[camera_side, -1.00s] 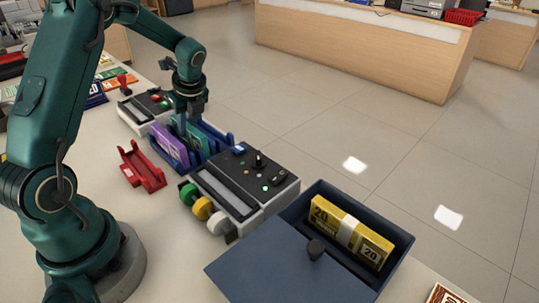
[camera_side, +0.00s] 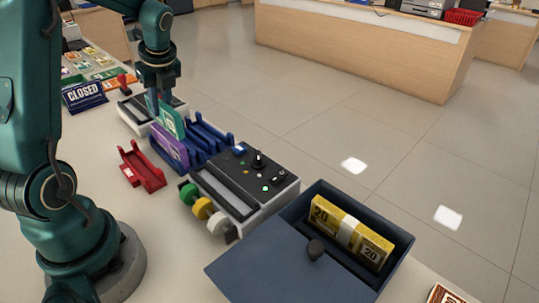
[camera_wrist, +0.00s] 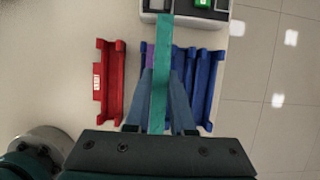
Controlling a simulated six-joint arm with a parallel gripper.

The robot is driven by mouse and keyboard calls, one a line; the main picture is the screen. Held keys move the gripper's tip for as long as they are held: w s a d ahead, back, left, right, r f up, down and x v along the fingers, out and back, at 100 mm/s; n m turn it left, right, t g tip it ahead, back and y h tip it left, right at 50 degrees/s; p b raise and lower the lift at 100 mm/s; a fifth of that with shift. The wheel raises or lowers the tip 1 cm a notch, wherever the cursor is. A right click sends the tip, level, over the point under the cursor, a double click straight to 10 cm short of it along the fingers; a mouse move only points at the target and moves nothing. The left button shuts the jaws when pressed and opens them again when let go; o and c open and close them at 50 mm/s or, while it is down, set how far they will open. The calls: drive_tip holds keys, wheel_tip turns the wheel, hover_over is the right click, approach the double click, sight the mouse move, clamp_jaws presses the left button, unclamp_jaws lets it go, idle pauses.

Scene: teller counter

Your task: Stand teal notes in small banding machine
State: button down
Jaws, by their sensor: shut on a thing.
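My gripper (camera_side: 156,104) is shut on the teal notes (camera_side: 172,122), a flat bundle held on edge. It is above the far left end of the blue rack (camera_side: 212,138), beside the small banding machine (camera_side: 139,115). In the wrist view, the teal notes (camera_wrist: 160,75) run as a narrow strip between the fingers (camera_wrist: 160,100), their far end overlapping the machine's near edge (camera_wrist: 222,15). The purple notes (camera_side: 169,147) stand in the blue rack's left slot, just in front of the teal notes. The teal notes and gripper hide part of the small machine.
A red rack (camera_side: 141,168) stands left of the blue one. A larger machine (camera_side: 242,185) with coloured rolls stands in front. A dark cash box (camera_side: 395,255) holds yellow notes (camera_side: 350,231). A CLOSED sign (camera_side: 84,95) and a red-handled stamp (camera_side: 122,82) stand farther back.

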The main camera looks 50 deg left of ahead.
drive_tip(key=s+a+r+n+g, duration=0.1)
drive_tip(key=s+a+r+n, duration=0.2)
drive_tip(key=s, duration=0.4)
drive_tip(key=shift+w+d+f+m+t, duration=0.15)
drive_tip(key=shift+w+d+f+m, duration=0.65)
drive_tip(key=shift+d, duration=3.65)
drive_tip(key=shift+w+d+f+m+t, duration=0.2)
drive_tip(key=shift+w+d+f, duration=0.65)
drive_tip(key=shift+d, duration=3.55)
drive_tip(key=shift+w+d+f+m+t, duration=0.15)
drive_tip(key=shift+w+d+f+m, duration=0.7)
drive_tip(key=shift+d, duration=3.6)
drive_tip(key=shift+w+r+n, duration=0.35)
drive_tip(key=shift+r, duration=0.1)
drive_tip(key=shift+f, duration=1.05)
drive_tip(key=c, duration=0.7)
unclamp_jaws()
